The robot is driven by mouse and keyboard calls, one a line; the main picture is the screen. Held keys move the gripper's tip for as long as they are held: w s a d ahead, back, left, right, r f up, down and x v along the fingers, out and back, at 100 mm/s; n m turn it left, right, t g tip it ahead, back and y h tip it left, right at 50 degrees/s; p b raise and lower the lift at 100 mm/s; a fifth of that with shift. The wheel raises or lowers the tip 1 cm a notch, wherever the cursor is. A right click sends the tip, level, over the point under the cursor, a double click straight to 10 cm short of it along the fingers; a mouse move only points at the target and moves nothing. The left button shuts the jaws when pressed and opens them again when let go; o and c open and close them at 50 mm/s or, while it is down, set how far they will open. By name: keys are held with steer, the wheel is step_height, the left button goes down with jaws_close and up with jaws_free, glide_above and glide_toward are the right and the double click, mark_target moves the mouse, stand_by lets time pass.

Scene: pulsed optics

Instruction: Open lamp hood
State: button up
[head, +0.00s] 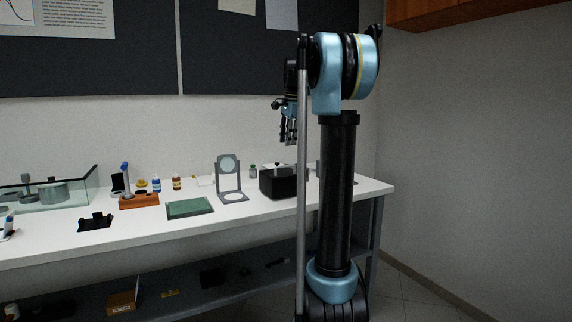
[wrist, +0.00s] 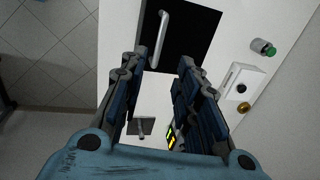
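A black box (head: 270,184), which looks like the lamp hood, stands on the white bench left of my arm. Its top carries a small pale handle (head: 277,165). In the wrist view the black box (wrist: 200,38) is at the top, with a silver bar handle (wrist: 161,38) on it. My gripper (head: 288,141) hangs above the bench, fingers pointing down, clear of the box.
A round-windowed stand (head: 229,176), a green mat (head: 190,208) and an orange block (head: 139,200) are left of the box. A green-capped bottle (wrist: 262,47) and a white device (wrist: 242,82) lie near it. A yellow-black striped item (wrist: 171,138) shows between the fingers.

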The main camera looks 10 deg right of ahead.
mark_target(286, 166)
steer(key=f, duration=0.3)
steer(key=w+f, duration=0.1)
steer(key=f, duration=0.3)
steer(key=w+f, duration=0.1)
steer(key=f, duration=0.2)
steer(key=shift+a+f, duration=0.2)
steer(key=shift+a, duration=0.15)
jaws_close()
